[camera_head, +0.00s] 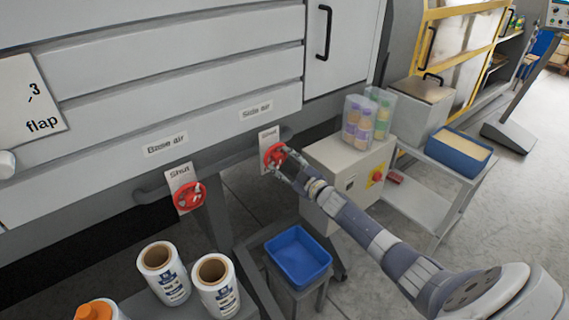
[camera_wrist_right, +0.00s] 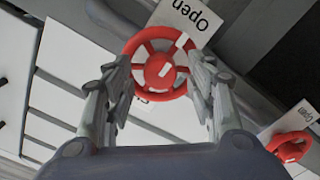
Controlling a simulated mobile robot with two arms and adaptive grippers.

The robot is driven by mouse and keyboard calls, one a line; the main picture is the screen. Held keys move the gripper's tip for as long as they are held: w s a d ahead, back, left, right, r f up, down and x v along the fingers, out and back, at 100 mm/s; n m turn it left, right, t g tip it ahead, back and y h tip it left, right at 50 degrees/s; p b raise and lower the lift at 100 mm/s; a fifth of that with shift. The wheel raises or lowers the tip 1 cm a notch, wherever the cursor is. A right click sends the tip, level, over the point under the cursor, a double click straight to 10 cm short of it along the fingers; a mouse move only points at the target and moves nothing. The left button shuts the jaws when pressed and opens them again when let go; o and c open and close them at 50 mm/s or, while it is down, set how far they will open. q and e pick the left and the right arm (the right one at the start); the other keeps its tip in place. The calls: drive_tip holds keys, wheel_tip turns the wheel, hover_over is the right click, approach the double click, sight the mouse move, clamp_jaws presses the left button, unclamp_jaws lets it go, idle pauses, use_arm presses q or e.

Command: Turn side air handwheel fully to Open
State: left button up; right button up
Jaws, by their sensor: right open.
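The side air handwheel (camera_head: 273,155) is red and sits on a pipe under the "Side air" label (camera_head: 255,111). A plate reading "Shut" shows above it. In the right wrist view the same handwheel (camera_wrist_right: 160,62) has a white mark on its upper right rim, on the side of a plate reading "Open" (camera_wrist_right: 187,14). My right gripper (camera_head: 285,168) is at the handwheel. In the wrist view its open fingers (camera_wrist_right: 160,82) stand on either side of the lower rim; whether they touch it I cannot tell. My left gripper is not in view.
A second red handwheel (camera_head: 188,196), under "Base air" (camera_head: 165,144), is left of the first. A blue bin (camera_head: 298,255) stands below, and labelled rolls (camera_head: 163,272) are at the front left. A control box (camera_head: 350,165) carrying bottles in clear containers is right of the wheel.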

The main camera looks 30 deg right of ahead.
drive_tip(key=shift+s, duration=0.15)
drive_tip(key=s+d, duration=0.1)
drive_tip(key=s, duration=1)
drive_tip(key=shift+s, duration=0.35)
